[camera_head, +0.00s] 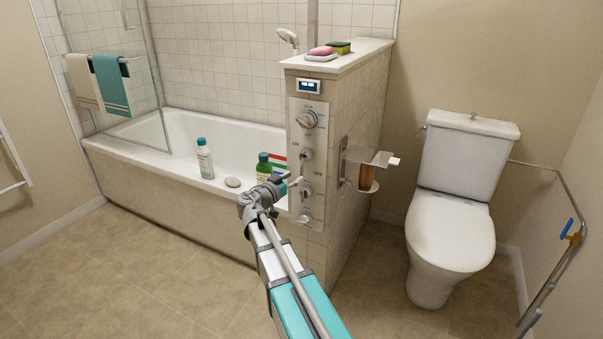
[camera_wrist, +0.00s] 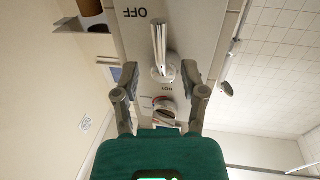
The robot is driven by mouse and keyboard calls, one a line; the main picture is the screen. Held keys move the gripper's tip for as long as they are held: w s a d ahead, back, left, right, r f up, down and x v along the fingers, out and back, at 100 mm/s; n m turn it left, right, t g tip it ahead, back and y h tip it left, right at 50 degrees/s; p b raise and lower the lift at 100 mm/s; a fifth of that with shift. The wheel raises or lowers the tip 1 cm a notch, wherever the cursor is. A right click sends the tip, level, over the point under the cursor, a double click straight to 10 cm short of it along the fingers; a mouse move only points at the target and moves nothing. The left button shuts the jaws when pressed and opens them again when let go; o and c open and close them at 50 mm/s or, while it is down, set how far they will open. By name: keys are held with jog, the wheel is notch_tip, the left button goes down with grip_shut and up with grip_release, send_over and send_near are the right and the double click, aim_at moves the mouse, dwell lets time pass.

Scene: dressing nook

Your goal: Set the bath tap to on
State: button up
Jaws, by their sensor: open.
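The control panel (camera_head: 309,165) is a pale upright plate on the end of the tiled partition, with several knobs and levers one above another. In the wrist view a chrome lever (camera_wrist: 160,50) sticks out of the panel, towards a label reading OFF, upside down in that view. I cannot tell for sure which control is the bath tap. My gripper (camera_head: 291,182) is at the panel's left side, near its middle controls. In the wrist view my gripper (camera_wrist: 160,78) is open, with the lever's round base between its fingertips and no clear contact. A round knob (camera_wrist: 164,104) lies nearer the palm.
A toilet (camera_head: 450,225) stands further right. Floor at left is clear.

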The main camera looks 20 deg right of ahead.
aim_at(301, 173)
jog(key=shift+x, duration=2.55)
jog(key=shift+c, duration=0.2)
grip_shut()
